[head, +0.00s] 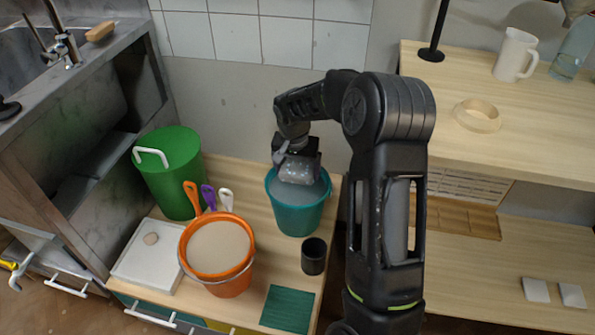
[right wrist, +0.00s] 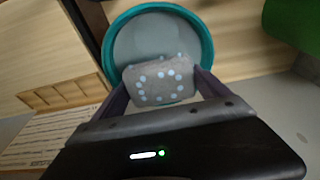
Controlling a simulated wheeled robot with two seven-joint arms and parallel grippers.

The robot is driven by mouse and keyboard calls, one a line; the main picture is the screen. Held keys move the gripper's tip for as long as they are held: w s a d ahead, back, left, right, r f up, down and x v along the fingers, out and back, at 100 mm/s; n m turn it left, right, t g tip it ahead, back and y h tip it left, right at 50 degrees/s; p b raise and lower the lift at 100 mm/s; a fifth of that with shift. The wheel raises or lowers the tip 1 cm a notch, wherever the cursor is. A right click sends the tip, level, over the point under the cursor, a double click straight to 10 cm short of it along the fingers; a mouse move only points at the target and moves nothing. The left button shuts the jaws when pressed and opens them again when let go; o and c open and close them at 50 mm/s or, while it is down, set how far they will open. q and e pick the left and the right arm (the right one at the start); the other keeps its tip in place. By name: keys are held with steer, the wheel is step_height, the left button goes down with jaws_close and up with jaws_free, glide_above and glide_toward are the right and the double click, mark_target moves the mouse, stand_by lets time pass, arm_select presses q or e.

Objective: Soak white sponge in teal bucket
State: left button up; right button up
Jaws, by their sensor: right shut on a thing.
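The teal bucket (head: 298,218) stands on the wooden worktop and holds a pale grey liquid (head: 316,190). It also shows in the right wrist view (right wrist: 208,42). My right gripper (head: 297,160) reaches down over the bucket's mouth. It is shut on the sponge (right wrist: 160,83), a grey block with pale spots, seen between the two fingers. In the head view the sponge (head: 299,172) is inside the rim outline, at or just above the liquid; I cannot tell whether it touches. My left gripper is not in view.
An orange bucket (head: 232,284) of beige liquid, a green bin (head: 172,180) and a white tray (head: 140,272) stand to the left. A dark cup (head: 314,257) is close in front of the teal bucket. A green mat (head: 286,309) lies at the front edge.

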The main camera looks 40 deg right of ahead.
steer(key=shift+r+p, duration=1.1)
steer(key=shift+r, duration=0.85)
